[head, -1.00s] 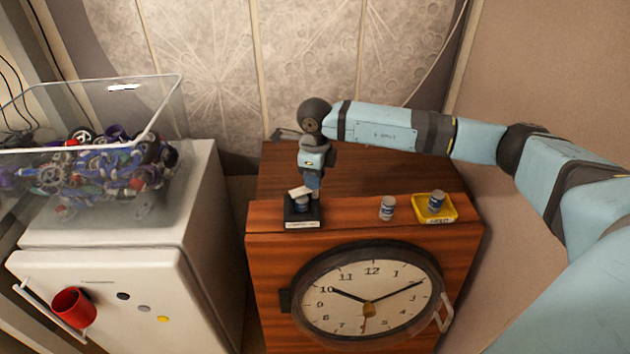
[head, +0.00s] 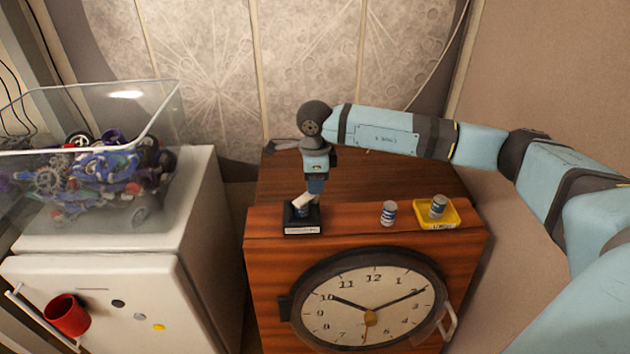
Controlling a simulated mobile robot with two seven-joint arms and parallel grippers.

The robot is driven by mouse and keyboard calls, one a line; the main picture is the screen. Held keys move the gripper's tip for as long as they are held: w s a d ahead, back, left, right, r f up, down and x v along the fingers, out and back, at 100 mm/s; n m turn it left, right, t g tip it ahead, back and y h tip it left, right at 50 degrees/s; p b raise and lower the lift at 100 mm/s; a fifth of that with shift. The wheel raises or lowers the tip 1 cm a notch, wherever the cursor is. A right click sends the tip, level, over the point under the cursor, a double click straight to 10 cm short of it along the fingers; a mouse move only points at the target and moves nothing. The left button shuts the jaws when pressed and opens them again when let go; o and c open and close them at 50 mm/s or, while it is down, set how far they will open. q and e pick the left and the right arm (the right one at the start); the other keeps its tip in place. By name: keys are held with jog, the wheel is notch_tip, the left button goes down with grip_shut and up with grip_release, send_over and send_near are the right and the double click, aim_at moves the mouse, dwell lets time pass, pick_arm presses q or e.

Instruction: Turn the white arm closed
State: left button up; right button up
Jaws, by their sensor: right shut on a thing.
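A small black holder (head: 303,229) with a pale label on its front stands at the left end of the cabinet's front ledge. A short white arm (head: 302,200) lies over it at a slant, with part of a small blue-and-white can (head: 302,211) under it. My right gripper (head: 312,198) reaches down from above onto the holder and is shut on the white arm. Its fingertips are small and partly hidden there. My left gripper is not in view.
A loose can (head: 388,214) stands mid-ledge. A yellow tray (head: 451,218) holding another can (head: 438,206) sits to its right. A large clock (head: 373,300) is on the cabinet's front. A white fridge (head: 100,290) with a clear parts bin (head: 150,110) stands left.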

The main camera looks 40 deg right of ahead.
jog(key=o, duration=0.9)
jog(key=shift+o, duration=0.2)
notch_tip(320, 180, up, 14)
jog(key=shift+f, duration=0.1)
